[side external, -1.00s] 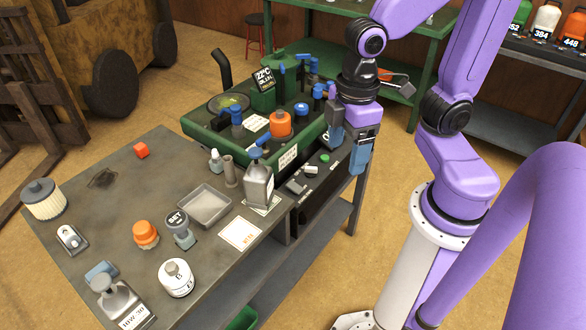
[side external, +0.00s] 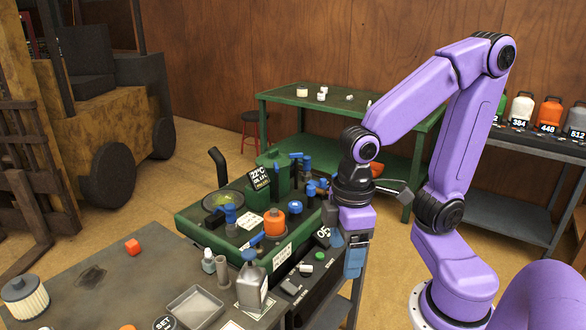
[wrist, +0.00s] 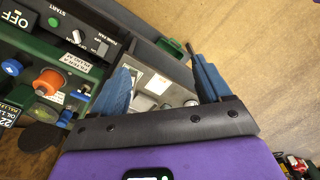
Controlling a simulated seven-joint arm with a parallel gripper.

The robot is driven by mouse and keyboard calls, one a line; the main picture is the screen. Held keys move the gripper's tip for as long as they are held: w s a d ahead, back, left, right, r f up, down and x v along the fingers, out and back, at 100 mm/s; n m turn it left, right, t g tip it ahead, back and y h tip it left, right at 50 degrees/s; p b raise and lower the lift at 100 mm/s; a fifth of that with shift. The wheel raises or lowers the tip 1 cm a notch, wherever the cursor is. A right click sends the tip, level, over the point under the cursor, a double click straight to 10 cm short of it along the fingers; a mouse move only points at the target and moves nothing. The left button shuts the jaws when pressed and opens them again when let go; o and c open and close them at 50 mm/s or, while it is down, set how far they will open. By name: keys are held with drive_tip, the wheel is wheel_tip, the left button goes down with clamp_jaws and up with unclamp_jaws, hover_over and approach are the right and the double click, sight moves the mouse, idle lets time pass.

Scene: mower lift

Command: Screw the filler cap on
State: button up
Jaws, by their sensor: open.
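My gripper (side external: 346,258) points down beyond the right end of the green mower unit (side external: 186,222), near the bench edge. Its blue fingers are apart with nothing between them, as the wrist view also shows (wrist: 160,62). An orange cap-like part (side external: 274,223) stands upright on the mower unit, left of my gripper. It also shows in the wrist view (wrist: 48,80), left of the fingers. A second orange piece (side external: 127,327) on the bench is almost cut off by the bottom edge. I cannot tell which part is the filler cap.
A control panel with a green button (side external: 320,256) lies beside my gripper. A grey bottle (side external: 252,285), a small dropper bottle (side external: 208,261) and a metal tray (side external: 193,307) stand on the bench. Blue-handled fittings (side external: 230,216) stick up from the unit.

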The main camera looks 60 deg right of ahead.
drive_tip(key=w+d+r+m, duration=0.1)
drive_tip(key=w+r+m, duration=0.1)
drive_tip(key=w+m, duration=0.9)
drive_tip(key=m, duration=1.9)
hover_over(294, 204)
drive_tip(key=f, duration=0.1)
wheel_tip(294, 204, down, 18)
drive_tip(key=shift+s+a+r, duration=0.1)
drive_tip(key=shift+r, duration=0.1)
drive_tip(key=c, duration=1.1)
drive_tip(key=o, duration=1.1)
